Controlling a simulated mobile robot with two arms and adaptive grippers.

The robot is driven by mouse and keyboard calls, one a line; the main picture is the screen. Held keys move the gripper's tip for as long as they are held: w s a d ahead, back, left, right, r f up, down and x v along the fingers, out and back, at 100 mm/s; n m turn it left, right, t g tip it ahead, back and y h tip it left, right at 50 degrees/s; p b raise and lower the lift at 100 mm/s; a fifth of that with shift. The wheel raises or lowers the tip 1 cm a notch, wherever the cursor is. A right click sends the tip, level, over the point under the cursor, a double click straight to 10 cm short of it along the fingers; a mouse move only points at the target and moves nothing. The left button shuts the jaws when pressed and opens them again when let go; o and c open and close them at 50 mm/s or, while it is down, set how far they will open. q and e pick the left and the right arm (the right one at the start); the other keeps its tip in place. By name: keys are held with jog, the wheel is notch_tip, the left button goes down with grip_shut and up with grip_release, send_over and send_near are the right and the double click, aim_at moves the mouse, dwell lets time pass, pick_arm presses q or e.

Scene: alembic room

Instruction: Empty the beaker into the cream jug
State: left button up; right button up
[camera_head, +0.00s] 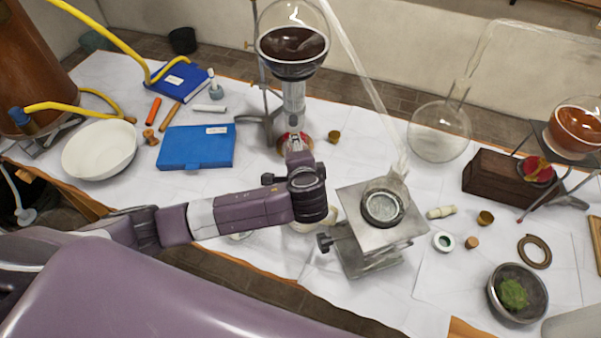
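A clear glass vessel (385,190) sits in a dark ring on top of the metal lab jack (410,224); I cannot tell surely whether it is the beaker. A small cream-coloured piece (303,227) shows under my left wrist, possibly the cream jug, mostly hidden by the arm. My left arm reaches in from the left, and its dark end with the gripper (308,193) is just left of the lab jack, above the table. Its fingers are not clearly visible, so I cannot tell whether they are open or hold anything. My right gripper is not in view.
A tall stand with a dark-filled glass bulb (293,45) rises behind my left gripper. A white bowl (99,149) and blue case (196,147) stand left. A round flask (440,132), wooden box (497,178) and mortar-like bowl (518,293) with green matter stand right. Glass tubing descends to the jack.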

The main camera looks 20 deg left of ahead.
pick_arm(q)
jog(key=shift+s+r+t+b, duration=0.1)
jog(key=shift+r+t+b, duration=0.35)
jog(key=shift+t, duration=0.15)
jog(key=shift+s+d+r+t+y+b, duration=0.15)
jog(key=shift+t+y+b, duration=0.25)
jog(key=shift+b, duration=0.25)
jog(key=shift+s+r+t+y+b, duration=0.1)
jog(key=shift+t+y+b, duration=0.3)
jog(key=shift+b, duration=0.2)
dwell(0.9)
jog(key=shift+d+r+t+y+b, duration=0.1)
jog(key=shift+r+t+y+b, duration=0.25)
jog(key=shift+t+b, duration=0.45)
jog(key=shift+s, duration=0.1)
jog(key=shift+f+b, duration=0.1)
jog(key=shift+b, duration=0.5)
jog(key=shift+s+d+r+m+t+y+b, duration=0.15)
jog(key=shift+r+m+t+y+b, duration=0.15)
jog(key=shift+t+b, duration=0.4)
jog(key=shift+r, duration=0.1)
